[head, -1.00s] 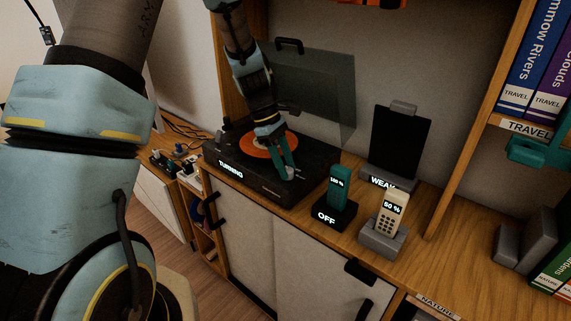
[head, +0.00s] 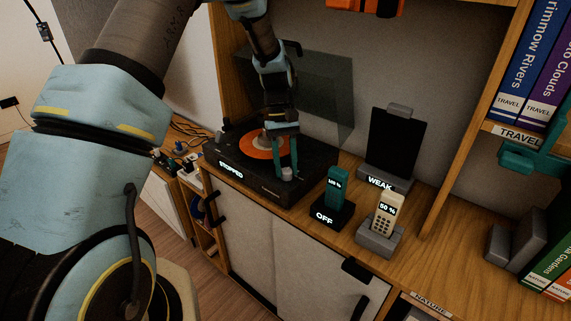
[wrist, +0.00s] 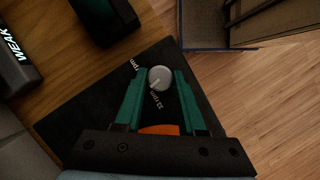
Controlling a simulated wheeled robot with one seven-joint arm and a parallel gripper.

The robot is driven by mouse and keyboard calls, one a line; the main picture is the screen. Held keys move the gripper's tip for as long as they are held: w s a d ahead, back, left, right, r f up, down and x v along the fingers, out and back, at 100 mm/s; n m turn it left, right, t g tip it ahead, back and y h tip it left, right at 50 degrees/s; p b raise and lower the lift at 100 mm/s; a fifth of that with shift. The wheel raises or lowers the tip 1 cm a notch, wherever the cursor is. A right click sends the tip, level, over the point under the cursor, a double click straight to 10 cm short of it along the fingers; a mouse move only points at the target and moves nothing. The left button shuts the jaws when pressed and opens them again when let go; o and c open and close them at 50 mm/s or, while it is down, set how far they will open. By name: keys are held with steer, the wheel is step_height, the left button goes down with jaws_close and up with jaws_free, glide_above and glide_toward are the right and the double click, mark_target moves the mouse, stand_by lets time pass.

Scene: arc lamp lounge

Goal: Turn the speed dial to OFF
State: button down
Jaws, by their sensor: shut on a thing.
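The black turntable (head: 312,167) stands on the wooden cabinet with an orange record (head: 258,153) on it. Its front display (head: 231,172) reads STOPPED. The grey round speed dial (head: 287,174) is at the turntable's front right corner. In the wrist view the dial (wrist: 160,76) has a pale pointer line toward the lower left, near a "33 rpm" label; a second rpm label lies left of it. No OFF mark is legible. My gripper (head: 287,167) comes down from above, its teal fingers shut on the dial from both sides.
A teal handset (head: 337,186) in a black dock marked OFF and a beige handset (head: 387,214) in a grey dock stand right of the turntable. The raised dust cover (head: 325,95) is behind my gripper. Cables and plugs (head: 176,153) lie left.

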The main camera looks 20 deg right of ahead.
steer(key=shift+m, duration=0.7)
steer(key=shift+y, duration=0.3)
steer(key=c, duration=0.5)
jaws_free()
steer(key=b+v, duration=0.2)
steer(key=v, duration=0.8)
steer(key=shift+r+b, duration=0.35)
steer(key=shift+r, duration=0.05)
steer(key=shift+w, duration=0.1)
